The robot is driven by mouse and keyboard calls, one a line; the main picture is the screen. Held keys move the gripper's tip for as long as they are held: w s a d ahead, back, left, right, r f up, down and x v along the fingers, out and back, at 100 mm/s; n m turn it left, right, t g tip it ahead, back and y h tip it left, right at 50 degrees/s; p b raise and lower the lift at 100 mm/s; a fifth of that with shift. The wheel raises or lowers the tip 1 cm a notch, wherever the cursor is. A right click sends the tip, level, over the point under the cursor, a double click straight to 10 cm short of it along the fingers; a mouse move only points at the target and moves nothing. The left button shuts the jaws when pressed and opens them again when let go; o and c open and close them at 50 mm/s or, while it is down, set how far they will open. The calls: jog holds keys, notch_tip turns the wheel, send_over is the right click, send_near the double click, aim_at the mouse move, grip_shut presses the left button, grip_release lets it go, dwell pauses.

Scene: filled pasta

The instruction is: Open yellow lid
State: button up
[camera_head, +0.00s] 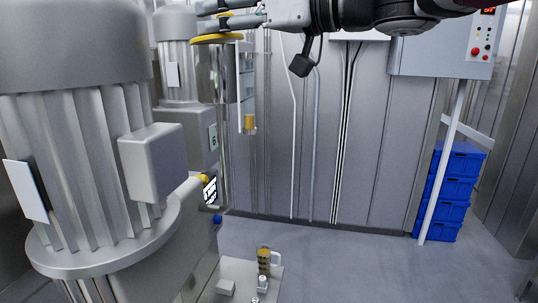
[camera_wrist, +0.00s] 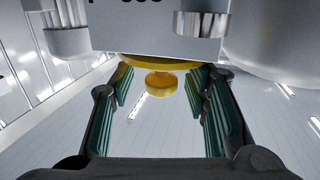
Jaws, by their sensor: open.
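The yellow lid (camera_head: 217,39) sits on top of an upright metal cylinder (camera_head: 217,75) in the head view. In the wrist view, the lid's disc (camera_wrist: 150,62) and its round yellow knob (camera_wrist: 161,84) show between my fingers. My gripper (camera_head: 226,14) comes in from the right at the top of the head view, at the level of the knob. It is open, with its green-padded fingers (camera_wrist: 160,82) apart on either side of the knob. Clear gaps show between the pads and the knob in the wrist view.
A large ribbed grey motor housing (camera_head: 75,150) stands at the left. Blue crates (camera_head: 453,190) are stacked at the right below a grey control box (camera_head: 440,50). A low machine part with a sight-glass-like fitting (camera_head: 264,262) is at the bottom. The floor (camera_head: 340,265) in the middle is clear.

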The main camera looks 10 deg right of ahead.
jog(key=shift+d+f+y, duration=0.15)
jog(key=shift+f+y, duration=0.1)
jog(key=shift+y, duration=0.05)
jog(key=b+v, duration=0.4)
jog(key=v, duration=0.9)
jog(key=s+a+f+m+h, duration=0.1)
jog(key=s+f+h, duration=0.1)
jog(key=f, duration=0.3)
jog(key=s+f+m+h+b, duration=0.1)
jog(key=s+f+h, duration=0.1)
jog(key=f, duration=0.4)
jog(key=s+a+f+m+g+h+b, duration=0.1)
jog(key=s+f+m+h, duration=0.1)
jog(key=f+h, duration=0.2)
jog(key=shift+s+a+f, duration=0.3)
jog(key=shift+a+f, duration=0.1)
jog(key=shift+f, duration=0.35)
jog(key=shift+h, duration=0.3)
